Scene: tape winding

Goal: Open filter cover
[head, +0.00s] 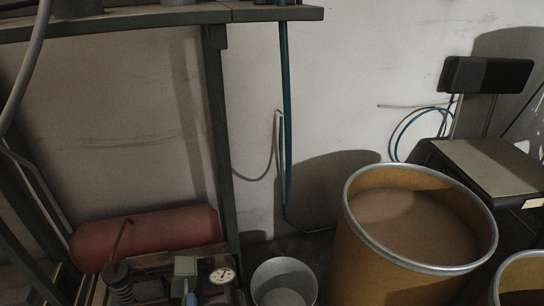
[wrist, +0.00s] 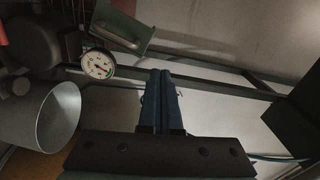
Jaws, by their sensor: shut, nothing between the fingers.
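No part is clearly recognisable as the filter cover. A small green block-like housing (head: 185,266) stands beside a round white-faced gauge (head: 222,275) at the bottom of the head view. A green box-shaped part (wrist: 122,27) and the gauge (wrist: 98,63) also show at the upper left of the wrist view. My gripper (wrist: 163,73) is shut and empty, its dark blue fingers side by side. The fingertips are to the right of the gauge and apart from it in the picture.
A grey metal bucket (head: 284,284) stands right of the gauge. A large drum (head: 372,262) of brown material is farther right. A red cylinder (head: 150,235) lies behind the housing. A green metal frame post (head: 221,140) rises behind. The pale wall is mostly bare.

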